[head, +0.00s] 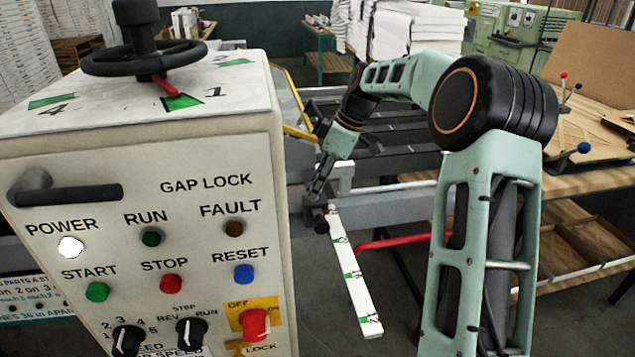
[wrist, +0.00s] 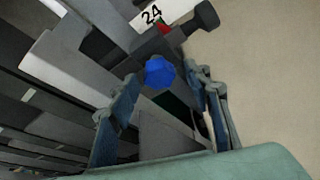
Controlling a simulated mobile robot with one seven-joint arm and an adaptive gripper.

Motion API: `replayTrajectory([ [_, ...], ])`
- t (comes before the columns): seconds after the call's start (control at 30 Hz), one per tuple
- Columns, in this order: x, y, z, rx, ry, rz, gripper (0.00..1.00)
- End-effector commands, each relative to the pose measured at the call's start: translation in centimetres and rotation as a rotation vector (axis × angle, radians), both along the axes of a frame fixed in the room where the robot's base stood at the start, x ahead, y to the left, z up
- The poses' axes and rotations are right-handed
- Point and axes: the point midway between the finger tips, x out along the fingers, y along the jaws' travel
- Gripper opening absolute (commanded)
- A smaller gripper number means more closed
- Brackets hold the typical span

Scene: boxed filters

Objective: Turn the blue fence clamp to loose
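The blue fence clamp (wrist: 160,72) shows in the wrist view as a faceted blue knob on a dark grey mount. My gripper (wrist: 165,76) is open, with one finger on each side of the knob and a visible gap to both. I cannot tell how deep the knob sits between the fingertips. In the head view my gripper (head: 317,190) reaches down to the fence end of the white scale bar (head: 356,285). The clamp cannot be made out there.
A white plate marked 24 (wrist: 150,16), a red pointer (wrist: 163,28) and a black handle (wrist: 204,14) lie just beyond the knob. The control cabinet (head: 215,160) stands at the left. A red bar (head: 400,240) runs beside the scale.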

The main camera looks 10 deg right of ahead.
Motion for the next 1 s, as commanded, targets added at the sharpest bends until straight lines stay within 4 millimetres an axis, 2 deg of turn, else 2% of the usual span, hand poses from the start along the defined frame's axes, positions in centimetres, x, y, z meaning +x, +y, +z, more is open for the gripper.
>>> replayTrajectory([
  [0.27, 0.1, -0.2, 0.3, 0.000, -0.003, -0.002, 0.46],
  [0.37, 0.0, -0.5, 1.1, -0.001, -0.005, -0.003, 0.46],
  [0.7, -0.8, -2.2, 5.8, -0.001, -0.005, -0.002, 0.46],
  [1.0, -1.2, -2.9, 7.4, 0.000, -0.001, 0.000, 0.46],
])
